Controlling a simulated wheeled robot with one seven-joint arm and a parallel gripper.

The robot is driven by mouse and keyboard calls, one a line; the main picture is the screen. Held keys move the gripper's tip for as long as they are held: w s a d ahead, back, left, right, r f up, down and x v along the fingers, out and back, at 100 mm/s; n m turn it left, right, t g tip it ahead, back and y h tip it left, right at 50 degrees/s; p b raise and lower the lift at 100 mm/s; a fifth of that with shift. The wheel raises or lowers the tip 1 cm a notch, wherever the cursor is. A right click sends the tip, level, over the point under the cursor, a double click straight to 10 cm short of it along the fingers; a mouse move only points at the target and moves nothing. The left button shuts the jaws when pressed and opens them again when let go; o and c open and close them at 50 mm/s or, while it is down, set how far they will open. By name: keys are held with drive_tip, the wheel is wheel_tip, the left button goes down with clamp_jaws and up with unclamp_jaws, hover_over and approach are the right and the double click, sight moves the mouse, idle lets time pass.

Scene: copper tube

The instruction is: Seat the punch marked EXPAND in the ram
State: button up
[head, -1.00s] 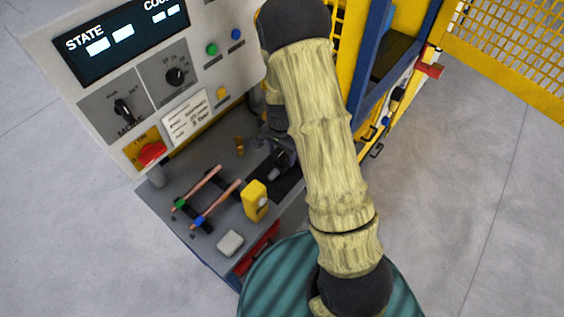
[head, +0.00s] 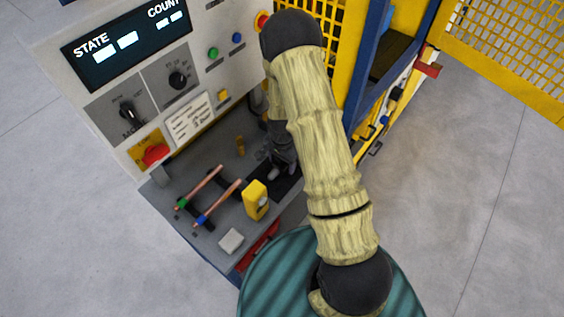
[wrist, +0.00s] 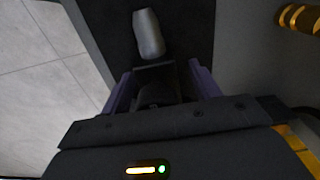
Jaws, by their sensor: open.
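In the wrist view a smooth silver-grey tapered piece (wrist: 149,35), possibly a punch, is on a dark mat (wrist: 190,25) just beyond my fingertips. No EXPAND marking can be read on it. My gripper (wrist: 160,72) is open, with its two purple fingers apart. A dark blocky shape (wrist: 157,88) shows between the fingers; I cannot tell what it is. In the head view my gripper (head: 277,168) is low over the dark mat (head: 288,188) on the bench, partly hidden by my arm. The ram cannot be made out.
A brass piece (head: 240,145) stands left of the gripper; a gold stepped piece (wrist: 302,18) shows in the wrist view. A yellow block (head: 254,200), two copper tubes (head: 218,203) and a pale block (head: 231,241) are on the bench. The control panel (head: 150,70) rises behind.

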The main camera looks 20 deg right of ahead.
clamp_jaws()
idle(0.3)
drive_tip(key=shift+r, duration=0.2)
wheel_tip(320, 180, up, 10)
drive_tip(key=b, duration=0.3)
drive_tip(key=shift+f, duration=0.15)
idle(1.0)
